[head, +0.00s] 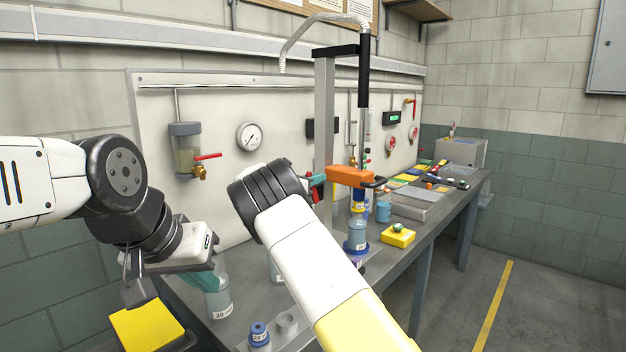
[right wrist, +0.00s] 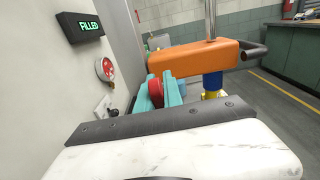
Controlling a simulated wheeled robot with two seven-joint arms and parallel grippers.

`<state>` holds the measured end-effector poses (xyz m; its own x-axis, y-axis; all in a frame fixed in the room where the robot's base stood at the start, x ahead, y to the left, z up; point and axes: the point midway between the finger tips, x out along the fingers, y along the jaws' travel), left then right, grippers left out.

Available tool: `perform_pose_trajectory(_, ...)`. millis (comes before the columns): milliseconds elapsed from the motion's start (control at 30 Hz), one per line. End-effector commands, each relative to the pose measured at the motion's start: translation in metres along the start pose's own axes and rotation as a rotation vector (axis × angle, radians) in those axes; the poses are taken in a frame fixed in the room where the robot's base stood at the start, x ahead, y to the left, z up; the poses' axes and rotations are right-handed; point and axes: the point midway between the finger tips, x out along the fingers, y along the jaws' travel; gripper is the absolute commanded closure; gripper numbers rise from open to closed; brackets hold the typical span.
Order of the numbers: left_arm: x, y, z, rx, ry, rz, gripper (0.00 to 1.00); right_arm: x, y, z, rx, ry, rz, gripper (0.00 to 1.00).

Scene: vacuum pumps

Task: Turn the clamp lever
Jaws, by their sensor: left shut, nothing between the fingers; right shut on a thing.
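The clamp lever is a red piece (right wrist: 155,90) beside an orange block (right wrist: 195,62) in the right wrist view. My right gripper (right wrist: 160,94) has teal fingers, one on each side of the red lever, and is shut on it. In the head view the same right gripper (head: 314,188) is at the left end of the orange block (head: 350,177), partly hidden by its own arm. The block is at the grey upright post (head: 325,130). My left gripper (head: 207,281) is shut and empty, low at the left, close to a labelled bottle (head: 219,301).
A gauge (head: 249,136) and a red-handled valve (head: 204,165) are on the wall panel. Floor space is clear at right.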

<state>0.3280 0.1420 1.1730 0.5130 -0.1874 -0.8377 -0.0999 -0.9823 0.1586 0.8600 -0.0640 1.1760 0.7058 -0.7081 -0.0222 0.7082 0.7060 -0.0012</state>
Motion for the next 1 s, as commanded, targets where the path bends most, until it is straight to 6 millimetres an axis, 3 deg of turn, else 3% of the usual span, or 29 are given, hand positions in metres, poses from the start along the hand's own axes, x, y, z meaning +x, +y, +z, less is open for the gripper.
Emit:
perform_pose_trajectory(300,0.000,0.000,0.000,0.000,0.000,0.000,1.00,0.017,0.000,-0.002,0.003,0.213,0.001,1.00)
perform_pose_trajectory(633,0.000,0.000,0.000,0.000,0.000,0.000,1.00,0.017,0.001,-0.003,0.000,0.227,0.003,1.00)
perform_pose_trajectory(667,0.000,0.000,0.000,0.000,0.000,0.000,1.00,0.017,0.001,-0.003,0.000,0.226,0.003,0.83)
perform_pose_trajectory(733,0.000,0.000,0.000,0.000,0.000,0.000,1.00,0.017,0.000,-0.003,0.000,0.226,0.003,0.70)
perform_pose_trajectory(1000,0.000,0.000,0.000,0.000,0.000,0.000,1.00,0.017,0.000,-0.003,0.000,0.226,0.002,0.67)
